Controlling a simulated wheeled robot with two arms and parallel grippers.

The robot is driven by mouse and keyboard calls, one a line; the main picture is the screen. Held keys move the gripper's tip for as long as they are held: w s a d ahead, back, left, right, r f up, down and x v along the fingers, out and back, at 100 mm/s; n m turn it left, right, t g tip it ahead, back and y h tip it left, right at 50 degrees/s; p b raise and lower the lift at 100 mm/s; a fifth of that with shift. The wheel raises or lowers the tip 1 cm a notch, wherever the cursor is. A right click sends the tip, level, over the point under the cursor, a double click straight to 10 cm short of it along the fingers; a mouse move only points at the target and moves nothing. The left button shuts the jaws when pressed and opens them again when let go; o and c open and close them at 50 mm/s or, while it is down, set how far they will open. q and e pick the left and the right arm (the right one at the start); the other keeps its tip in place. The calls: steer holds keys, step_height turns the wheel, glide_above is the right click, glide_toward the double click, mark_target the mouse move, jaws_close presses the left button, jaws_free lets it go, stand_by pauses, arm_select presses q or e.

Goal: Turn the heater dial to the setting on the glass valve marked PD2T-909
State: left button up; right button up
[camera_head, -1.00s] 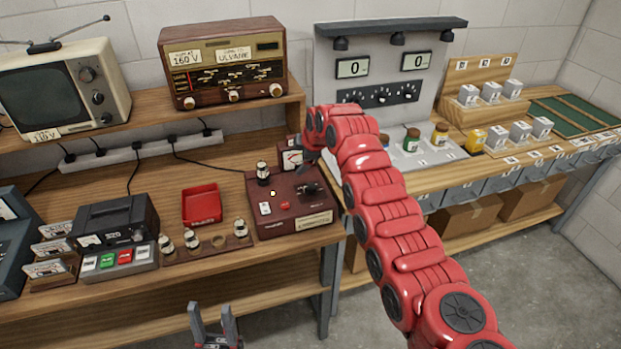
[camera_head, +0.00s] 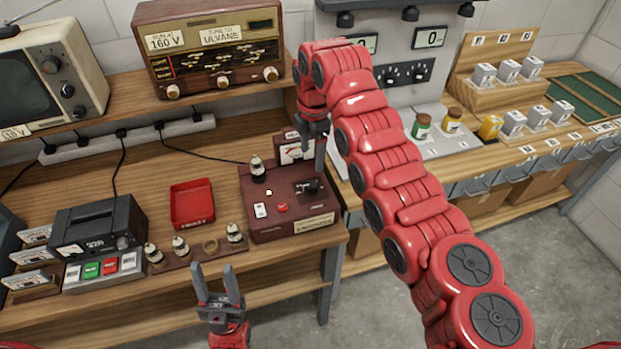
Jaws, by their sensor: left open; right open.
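A maroon valve tester (camera_head: 292,231) stands at the bench's right end. Its black heater dial (camera_head: 307,187) is on the top right; the pointer's setting is too small to read. A glass valve (camera_head: 257,168) stands upright at the tester's back left. More glass valves (camera_head: 153,253), (camera_head: 180,246), (camera_head: 234,232) stand in a wooden rack; their markings are unreadable, so I cannot tell which is PD2T-909. My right gripper (camera_head: 319,160) is open, pointing down just above and behind the dial, partly covering the meter (camera_head: 292,150). My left gripper (camera_head: 217,284) is open and empty in front of the bench.
The rack has an empty ring (camera_head: 211,246). A red tray (camera_head: 192,204) lies behind it. A black supply unit (camera_head: 97,228) with coloured buttons stands left. A radio (camera_head: 213,45) and a television (camera_head: 48,77) sit on the shelf. A second bench with jars and blocks is right.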

mark_target(310, 185)
step_height(310, 185, down, 10)
steer(key=p, duration=0.3)
steer(key=shift+w+a, duration=0.15)
steer(key=shift+f, duration=0.55)
jaws_close()
